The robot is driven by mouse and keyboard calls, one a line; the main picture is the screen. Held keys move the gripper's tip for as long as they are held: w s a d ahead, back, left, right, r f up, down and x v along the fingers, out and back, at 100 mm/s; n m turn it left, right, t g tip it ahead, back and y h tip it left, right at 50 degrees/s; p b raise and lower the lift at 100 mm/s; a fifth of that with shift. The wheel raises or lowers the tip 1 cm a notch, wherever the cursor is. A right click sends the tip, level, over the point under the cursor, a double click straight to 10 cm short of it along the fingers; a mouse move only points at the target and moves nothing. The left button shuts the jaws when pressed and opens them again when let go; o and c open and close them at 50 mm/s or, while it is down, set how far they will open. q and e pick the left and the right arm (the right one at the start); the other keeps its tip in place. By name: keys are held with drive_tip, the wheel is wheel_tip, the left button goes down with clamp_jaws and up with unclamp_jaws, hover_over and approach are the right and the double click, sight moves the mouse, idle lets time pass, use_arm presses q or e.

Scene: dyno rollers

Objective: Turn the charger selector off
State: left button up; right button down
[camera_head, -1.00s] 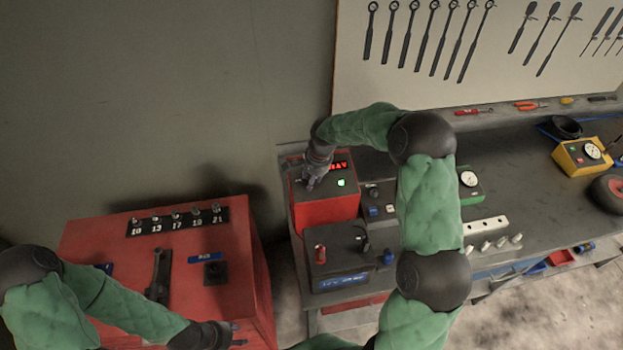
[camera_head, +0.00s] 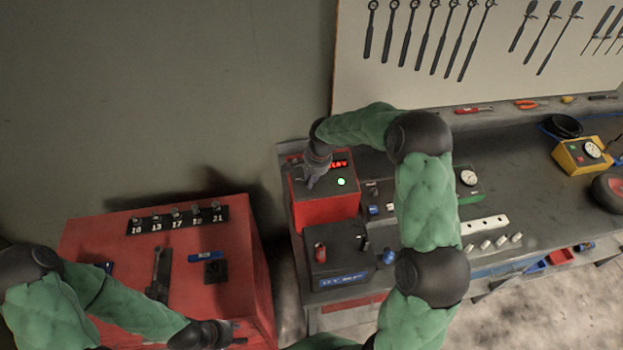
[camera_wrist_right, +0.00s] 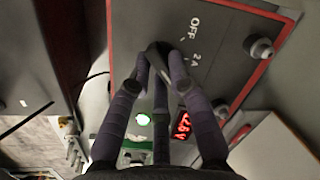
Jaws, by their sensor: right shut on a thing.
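The charger is a red box (camera_head: 326,210) with a grey top panel, a lit green lamp (camera_head: 341,182) and a red lit display, at the back left of the bench. My right gripper (camera_head: 311,184) reaches down onto that panel. In the right wrist view, its fingers (camera_wrist_right: 156,55) are shut on the dark selector knob (camera_wrist_right: 158,47), mostly hidden between the fingertips. Which mark the knob points to cannot be made out. My left gripper (camera_head: 235,335) is low over the red cabinet's front; its fingers are unclear.
A red cabinet (camera_head: 100,235) with a socket row and a wrench is at left. The bench (camera_head: 510,185) holds a yellow meter (camera_head: 580,157) at right.

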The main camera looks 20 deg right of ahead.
drive_tip(key=n+b, duration=0.1)
drive_tip(key=n, duration=0.3)
drive_tip(key=shift+w+f+g+b, duration=0.1)
drive_tip(key=shift+w+g+b, duration=0.1)
drive_tip(key=shift+g+b, duration=0.15)
drive_tip(key=n, duration=0.2)
drive_tip(key=n+h+b, duration=0.1)
drive_tip(key=n, duration=0.2)
drive_tip(key=shift+w+a+n, duration=0.15)
drive_tip(key=shift+a+n, duration=0.05)
drive_tip(key=shift+n, duration=0.1)
drive_tip(key=n+h+b, duration=0.1)
drive_tip(key=n, duration=0.4)
drive_tip(key=shift+w+a, duration=0.1)
drive_tip(key=shift+a, duration=0.05)
drive_tip(key=shift+a+n+h+b, duration=0.2)
drive_tip(key=shift+n+h+b, duration=0.25)
drive_tip(key=shift+n, duration=1.85)
drive_tip(key=c, duration=1.1)
unclamp_jaws()
drive_tip(key=shift+c, duration=0.2)
drive_tip(key=shift+r, duration=0.2)
